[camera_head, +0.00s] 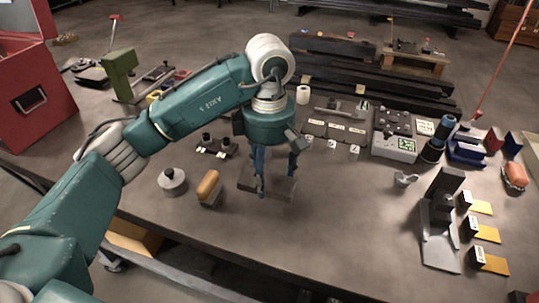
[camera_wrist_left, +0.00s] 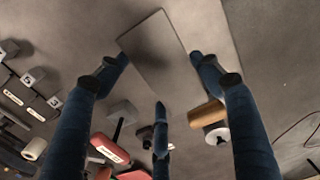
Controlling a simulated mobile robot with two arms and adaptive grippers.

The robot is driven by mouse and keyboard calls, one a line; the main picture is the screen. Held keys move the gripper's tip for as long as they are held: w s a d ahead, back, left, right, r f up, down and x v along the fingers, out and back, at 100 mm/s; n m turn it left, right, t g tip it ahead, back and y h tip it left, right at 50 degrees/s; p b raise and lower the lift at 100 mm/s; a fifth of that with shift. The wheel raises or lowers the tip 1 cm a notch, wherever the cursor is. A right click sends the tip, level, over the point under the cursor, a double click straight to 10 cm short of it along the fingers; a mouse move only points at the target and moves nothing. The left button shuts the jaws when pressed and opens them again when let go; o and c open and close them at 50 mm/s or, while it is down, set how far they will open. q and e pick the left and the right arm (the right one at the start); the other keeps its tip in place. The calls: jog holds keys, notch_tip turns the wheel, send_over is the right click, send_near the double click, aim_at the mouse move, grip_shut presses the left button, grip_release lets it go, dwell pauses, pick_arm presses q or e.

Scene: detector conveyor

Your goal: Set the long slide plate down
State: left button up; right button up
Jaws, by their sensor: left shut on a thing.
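My right gripper is not in view.
A round grey knobbed weight (camera_head: 172,182) and an orange-brown handled block (camera_head: 209,188) stand left of the plate. Small labelled cubes (camera_head: 331,145) stand behind right. A grey stand (camera_head: 440,225) and yellow cards (camera_head: 486,232) are at right. The table (camera_head: 340,220) is clear between.

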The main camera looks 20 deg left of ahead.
pick_arm(q)
jog(key=p, duration=0.2)
send_over(269, 210)
notch_tip(269, 210, down, 6)
jog(key=shift+d+f, duration=0.1)
jog(key=shift+f, duration=0.15)
notch_tip(269, 210, down, 4)
jog(key=shift+r+p, duration=0.25)
jog(key=shift+p, duration=0.05)
jog(key=shift+f, duration=0.3)
jog(key=shift+w, duration=0.1)
jog(key=shift+f, duration=0.15)
jog(key=o, duration=2)
jog(key=shift+c, duration=0.2)
